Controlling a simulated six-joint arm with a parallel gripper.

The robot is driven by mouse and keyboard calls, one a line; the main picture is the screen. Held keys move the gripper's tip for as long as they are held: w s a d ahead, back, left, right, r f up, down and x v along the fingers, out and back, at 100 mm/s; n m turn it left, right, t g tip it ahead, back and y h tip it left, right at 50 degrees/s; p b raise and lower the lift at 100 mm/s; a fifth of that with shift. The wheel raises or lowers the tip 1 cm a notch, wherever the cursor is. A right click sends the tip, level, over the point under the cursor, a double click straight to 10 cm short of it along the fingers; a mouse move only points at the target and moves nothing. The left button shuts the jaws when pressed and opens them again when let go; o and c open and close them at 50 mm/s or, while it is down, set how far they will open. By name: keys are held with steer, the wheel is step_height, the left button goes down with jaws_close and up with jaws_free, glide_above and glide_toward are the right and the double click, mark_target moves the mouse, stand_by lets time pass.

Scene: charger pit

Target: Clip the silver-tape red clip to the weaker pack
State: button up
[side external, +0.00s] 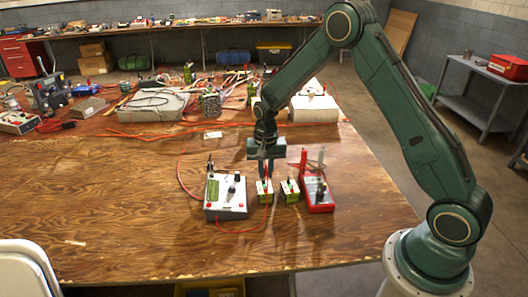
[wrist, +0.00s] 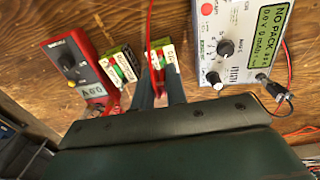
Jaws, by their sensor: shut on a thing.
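My gripper (side external: 265,172) points down, shut on a red clip at the end of a red lead, mostly hidden between the fingers. In the wrist view the fingers (wrist: 160,88) reach the near end of one green pack (wrist: 162,52) with white labels; the red lead (wrist: 150,22) runs up from them. I cannot make out silver tape, or whether the clip touches this pack. The same pack (side external: 265,192) stands under my gripper in the side view. A second green pack (side external: 290,191) stands just right of it; it also shows in the wrist view (wrist: 122,66). Pack labels are unreadable.
A white charger (side external: 226,197) stands left of the packs; its display (wrist: 272,35) reads "NO PACK". A black plug (wrist: 283,110) sits at its edge. A red meter (side external: 318,193) with upright red and grey pieces stands right.

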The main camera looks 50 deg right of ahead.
mark_target(266, 167)
steer(key=shift+f, duration=1.5)
steer(key=shift+f, duration=0.35)
stand_by(1.1)
steer(key=o, duration=0.8)
steer(key=shift+o, duration=0.2)
steer(key=shift+o, duration=1.1)
steer(key=shift+r, duration=0.15)
steer(key=shift+r, duration=3.65)
